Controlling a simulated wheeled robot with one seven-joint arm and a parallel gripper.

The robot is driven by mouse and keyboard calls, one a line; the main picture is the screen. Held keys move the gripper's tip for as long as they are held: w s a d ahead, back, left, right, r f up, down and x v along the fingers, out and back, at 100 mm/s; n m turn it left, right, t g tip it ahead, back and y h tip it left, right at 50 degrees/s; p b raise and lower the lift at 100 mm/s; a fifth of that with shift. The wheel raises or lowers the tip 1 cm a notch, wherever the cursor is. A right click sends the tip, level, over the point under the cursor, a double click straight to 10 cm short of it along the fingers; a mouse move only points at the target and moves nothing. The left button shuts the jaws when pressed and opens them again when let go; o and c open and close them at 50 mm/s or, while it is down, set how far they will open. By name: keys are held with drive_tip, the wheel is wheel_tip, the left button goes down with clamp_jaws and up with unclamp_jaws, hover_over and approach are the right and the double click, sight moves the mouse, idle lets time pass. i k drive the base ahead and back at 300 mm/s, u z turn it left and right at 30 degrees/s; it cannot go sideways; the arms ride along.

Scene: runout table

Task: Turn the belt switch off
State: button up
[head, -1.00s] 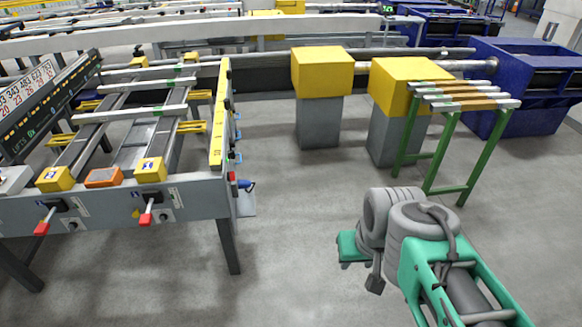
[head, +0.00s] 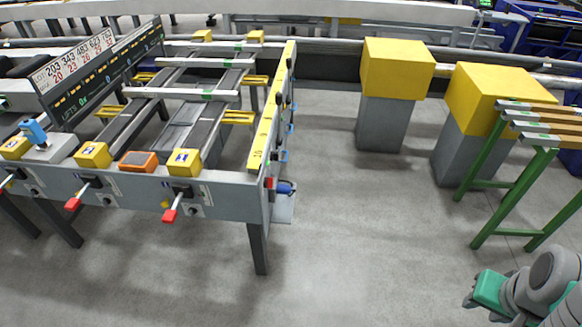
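The runout table (head: 235,205) stands at the left in the head view. Its front panel carries several levers with red tips, among them a right lever (head: 171,211) and a middle lever (head: 76,201). Yellow labelled blocks (head: 93,155) and an orange block (head: 139,162) sit on the ledge above. A blue part (head: 33,131) stands on a grey box at the left. I cannot tell which of these is the belt switch, or its setting. My gripper (head: 472,301) is at the lower right, far from the panel; its fingers are too unclear to read.
A sign board (head: 100,70) with numbers leans over the table. Two yellow-topped grey pillars (head: 395,75) and a green trestle (head: 500,190) stand at the right. A blue plug (head: 285,188) juts from the table's right corner. The floor (head: 340,270) before the table is clear.

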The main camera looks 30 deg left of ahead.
sight(268, 182)
drive_tip(key=i, duration=0.85)
drive_tip(key=u, duration=3.75)
